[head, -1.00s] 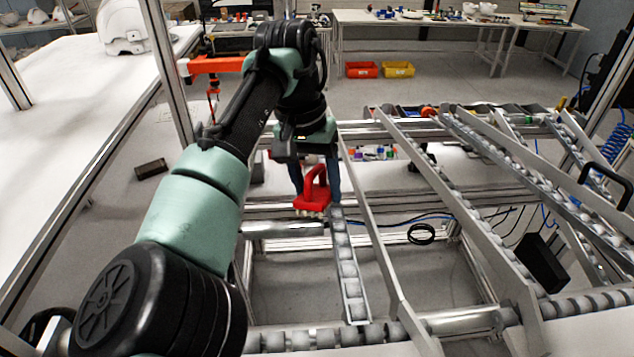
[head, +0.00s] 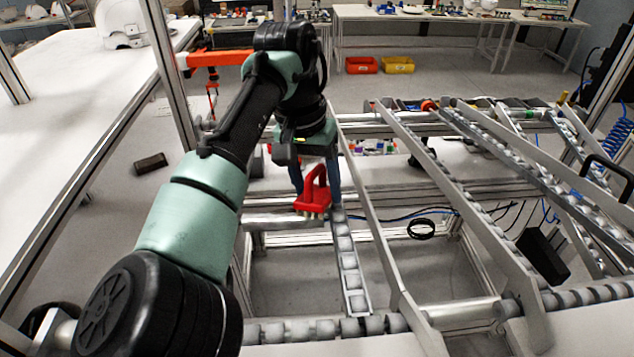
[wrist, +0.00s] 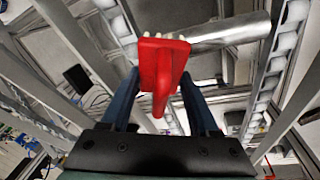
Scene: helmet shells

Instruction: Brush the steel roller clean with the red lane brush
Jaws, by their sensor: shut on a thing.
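The red lane brush (head: 314,192) has a loop handle and a flat base with pale bristles along its edge. My gripper (head: 316,186) is shut on its handle, one blue finger on each side. The brush also shows in the wrist view (wrist: 165,60) between the fingers. The steel roller (head: 280,222) is a smooth grey cylinder lying crosswise by the frame. The brush is at the roller's right end in the head view. In the wrist view the roller (wrist: 232,32) extends right from beside the bristles. I cannot tell whether bristles touch it.
A narrow strip of small rollers (head: 347,262) runs just right of the brush. Sloping metal rails (head: 380,215) stand further right. A white table (head: 60,130) fills the left side. Orange (head: 361,65) and yellow (head: 398,65) bins sit on the floor behind.

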